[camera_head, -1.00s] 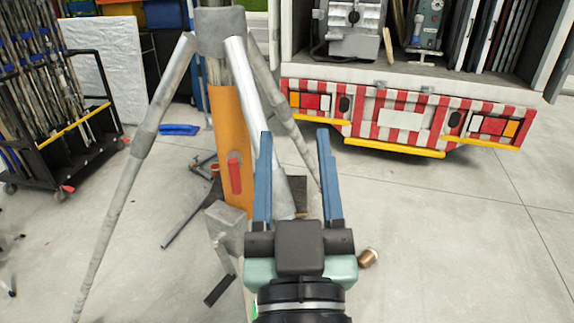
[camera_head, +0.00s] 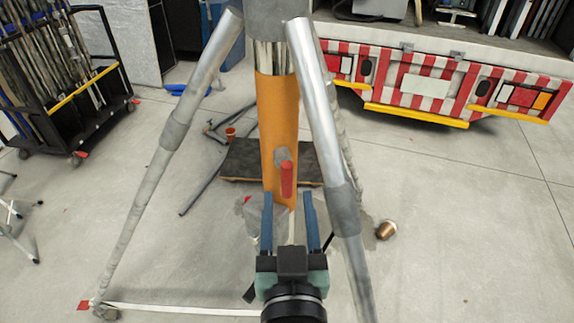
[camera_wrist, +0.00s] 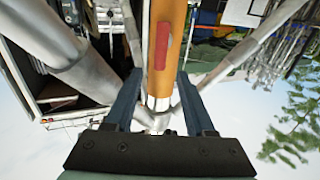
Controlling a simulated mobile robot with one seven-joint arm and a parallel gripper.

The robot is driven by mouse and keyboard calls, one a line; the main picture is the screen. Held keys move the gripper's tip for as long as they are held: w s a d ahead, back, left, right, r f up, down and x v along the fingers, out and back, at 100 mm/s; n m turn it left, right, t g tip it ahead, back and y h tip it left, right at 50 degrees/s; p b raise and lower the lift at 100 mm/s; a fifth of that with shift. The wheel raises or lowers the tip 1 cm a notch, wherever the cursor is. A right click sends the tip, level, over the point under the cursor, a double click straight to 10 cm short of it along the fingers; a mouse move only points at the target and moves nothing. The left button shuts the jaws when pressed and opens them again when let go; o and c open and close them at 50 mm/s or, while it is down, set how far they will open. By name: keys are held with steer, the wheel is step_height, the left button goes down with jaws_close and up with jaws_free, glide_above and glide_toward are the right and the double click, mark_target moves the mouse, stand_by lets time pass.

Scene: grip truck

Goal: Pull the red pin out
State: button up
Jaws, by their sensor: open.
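The red pin (camera_head: 287,180) is a short upright red handle on the front of an orange column (camera_head: 277,115) between grey tripod legs. It also shows in the wrist view (camera_wrist: 161,45), lying along the orange column (camera_wrist: 178,35). My gripper (camera_head: 289,200) is open, with its two blue fingers apart just below the pin in the head view. In the wrist view the fingertips (camera_wrist: 158,80) stand either side of the column's lower end, and the pin lies beyond them. Nothing is held between the fingers.
A silver tripod leg (camera_head: 325,120) runs down close to the right of my gripper. Another leg (camera_head: 170,150) slants down at left. A truck rear (camera_head: 430,85) stands at back right, a pole cart (camera_head: 65,100) at back left. A copper-coloured cup (camera_head: 386,230) lies on the floor.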

mark_target(287, 174)
steer(key=w+p, duration=0.1)
steer(key=w, duration=0.3)
steer(key=w+p, duration=0.1)
steer(key=w, duration=0.2)
steer(key=shift+w+a, duration=0.2)
steer(key=shift+w, duration=0.2)
jaws_close()
stand_by(1.0)
